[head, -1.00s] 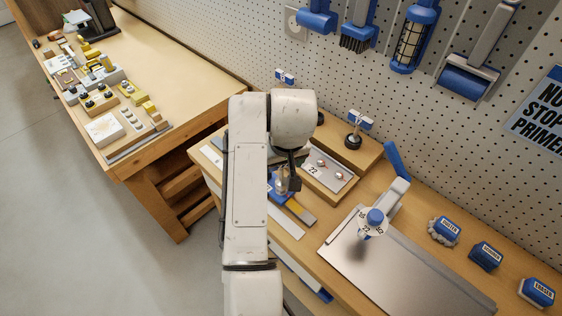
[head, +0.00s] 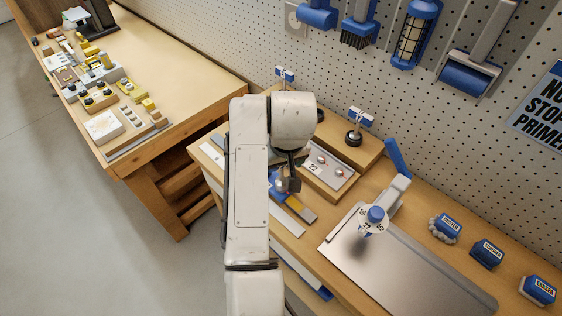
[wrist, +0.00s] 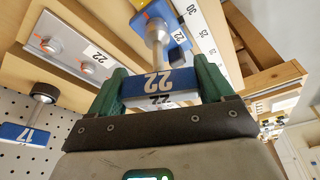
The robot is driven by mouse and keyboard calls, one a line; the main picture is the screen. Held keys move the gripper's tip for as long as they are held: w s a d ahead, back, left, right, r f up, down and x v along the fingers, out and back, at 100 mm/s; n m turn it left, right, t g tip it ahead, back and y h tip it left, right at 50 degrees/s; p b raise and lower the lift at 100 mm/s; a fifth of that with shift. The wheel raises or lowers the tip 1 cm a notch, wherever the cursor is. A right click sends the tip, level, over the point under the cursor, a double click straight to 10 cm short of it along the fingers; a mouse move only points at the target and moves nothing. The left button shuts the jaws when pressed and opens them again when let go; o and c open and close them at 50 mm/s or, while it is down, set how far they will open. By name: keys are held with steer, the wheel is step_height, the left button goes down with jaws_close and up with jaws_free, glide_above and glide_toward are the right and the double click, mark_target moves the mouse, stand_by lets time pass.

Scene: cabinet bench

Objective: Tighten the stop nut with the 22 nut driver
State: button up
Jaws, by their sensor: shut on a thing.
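In the wrist view my gripper (wrist: 160,88) has its green fingers shut on the blue handle of the 22 nut driver (wrist: 155,82). In the head view the arm hides most of the gripper and driver; part of the blue block (head: 273,183) shows beside the arm.
A metal plate (wrist: 70,48) with two red-marked round fittings and a 22 label lies beside the block. Another driver, labelled 17 (wrist: 28,133), stands nearby. The pegboard wall (head: 420,110) bounds the bench.

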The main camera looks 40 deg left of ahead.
steer(key=shift+f, duration=0.5)
stand_by(0.3)
stand_by(0.4)
steer(key=shift+m+t, duration=0.3)
steer(key=shift+m, duration=1.1)
steer(key=shift+h, duration=0.3)
steer(key=shift+m, duration=0.5)
steer(key=shift+m+t+h, duration=0.3)
steer(key=shift+m, duration=0.6)
